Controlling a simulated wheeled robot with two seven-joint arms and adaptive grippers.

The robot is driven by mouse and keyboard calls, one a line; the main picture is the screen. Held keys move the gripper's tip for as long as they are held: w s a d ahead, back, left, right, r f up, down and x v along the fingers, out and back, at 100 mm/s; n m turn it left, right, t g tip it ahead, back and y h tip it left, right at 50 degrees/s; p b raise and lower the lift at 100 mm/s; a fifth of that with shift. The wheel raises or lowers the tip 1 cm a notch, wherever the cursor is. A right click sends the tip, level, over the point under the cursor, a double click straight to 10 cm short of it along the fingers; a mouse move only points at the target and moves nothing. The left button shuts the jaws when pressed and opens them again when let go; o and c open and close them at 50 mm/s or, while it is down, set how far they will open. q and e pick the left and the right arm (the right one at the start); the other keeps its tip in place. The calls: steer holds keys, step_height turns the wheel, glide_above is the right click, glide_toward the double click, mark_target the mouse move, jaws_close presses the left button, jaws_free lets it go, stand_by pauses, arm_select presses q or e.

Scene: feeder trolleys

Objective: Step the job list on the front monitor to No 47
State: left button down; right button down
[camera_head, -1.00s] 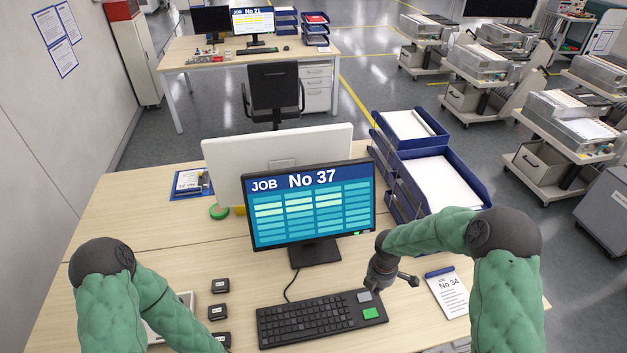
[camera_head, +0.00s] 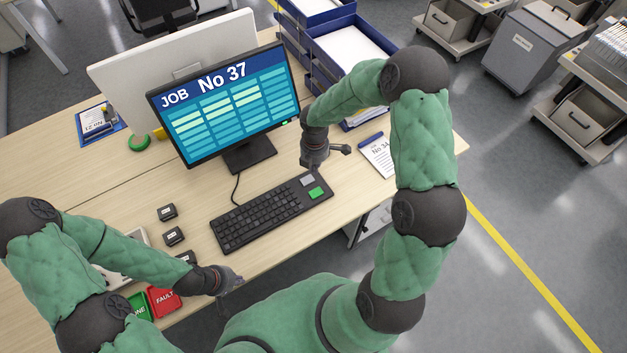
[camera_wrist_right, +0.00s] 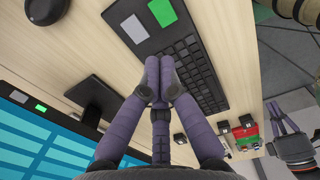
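The front monitor (camera_head: 228,105) shows "JOB No 37" over a table of teal and pale cells. Its screen also shows at the left of the right wrist view (camera_wrist_right: 40,140). The black keyboard (camera_head: 262,218) lies in front of it, with a grey key (camera_head: 307,180) and a green key (camera_head: 316,193) at its right end. In the right wrist view the grey key (camera_wrist_right: 134,29) and green key (camera_wrist_right: 162,12) lie beyond my right gripper (camera_wrist_right: 159,62), whose fingertips are together and empty. It hangs above the keyboard's right end (camera_head: 318,160). My left gripper (camera_head: 230,283) is by the desk's front edge; its fingers are unclear.
Several small black boxes (camera_head: 167,212) stand left of the keyboard. A red FAULT pad (camera_head: 163,300) and a green pad (camera_head: 138,308) lie near the front edge. A "No 34" notepad (camera_head: 377,155) and blue trays (camera_head: 345,45) are at the right.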

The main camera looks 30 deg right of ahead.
mark_target(314, 191)
step_height(314, 191, down, 14)
steer(key=b, duration=0.2)
steer(key=shift+r+b, duration=0.1)
steer(key=shift+b, duration=0.2)
stand_by(0.3)
